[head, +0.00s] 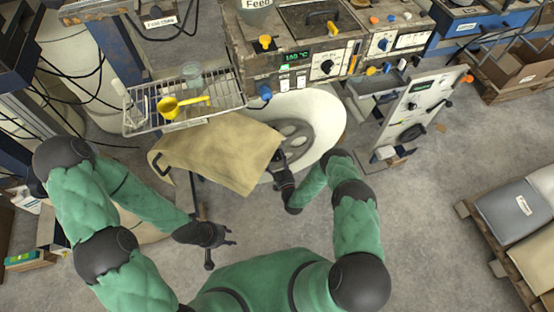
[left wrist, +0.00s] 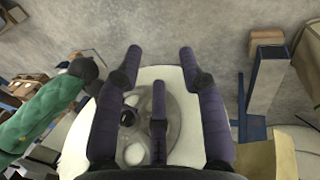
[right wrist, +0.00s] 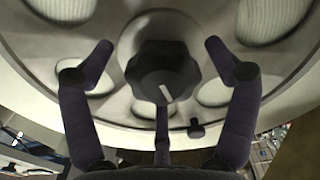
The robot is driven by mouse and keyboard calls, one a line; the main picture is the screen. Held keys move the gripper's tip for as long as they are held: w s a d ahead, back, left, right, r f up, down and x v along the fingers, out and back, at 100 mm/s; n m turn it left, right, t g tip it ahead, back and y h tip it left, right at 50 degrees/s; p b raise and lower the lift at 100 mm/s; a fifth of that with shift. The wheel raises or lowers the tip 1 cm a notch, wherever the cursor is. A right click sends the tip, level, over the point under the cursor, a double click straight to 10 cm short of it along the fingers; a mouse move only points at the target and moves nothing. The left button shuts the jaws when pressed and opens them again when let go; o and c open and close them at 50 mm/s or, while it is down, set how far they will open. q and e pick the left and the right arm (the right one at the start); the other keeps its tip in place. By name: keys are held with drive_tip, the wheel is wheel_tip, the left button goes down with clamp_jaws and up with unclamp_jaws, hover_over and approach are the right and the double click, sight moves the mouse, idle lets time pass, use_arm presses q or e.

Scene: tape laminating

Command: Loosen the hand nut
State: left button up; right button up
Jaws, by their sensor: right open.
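The hand nut (right wrist: 165,72) is a black lobed knob with a pale mark on its face, at the hub of a large pale reel (right wrist: 118,108) in the right wrist view. My right gripper (right wrist: 159,48) is open, with one finger on each side of the nut and visible gaps between; I cannot tell any contact. In the head view, my right gripper (head: 280,165) is at the front of the white reel (head: 328,122), and the nut is hidden. My left gripper (head: 226,240) hangs low, away from the reel; in the left wrist view (left wrist: 161,54) its fingers are apart and empty.
A tan sheet (head: 220,150) hangs from the machine between my arms. A wire rack (head: 190,118) with a yellow scoop (head: 182,104) stands left of the control panel (head: 310,65). A pallet with sacks (head: 500,215) is at right.

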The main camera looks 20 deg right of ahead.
drive_tip(key=shift+w, duration=0.25)
drive_tip(key=c, duration=1.1)
drive_tip(key=shift+s, duration=0.1)
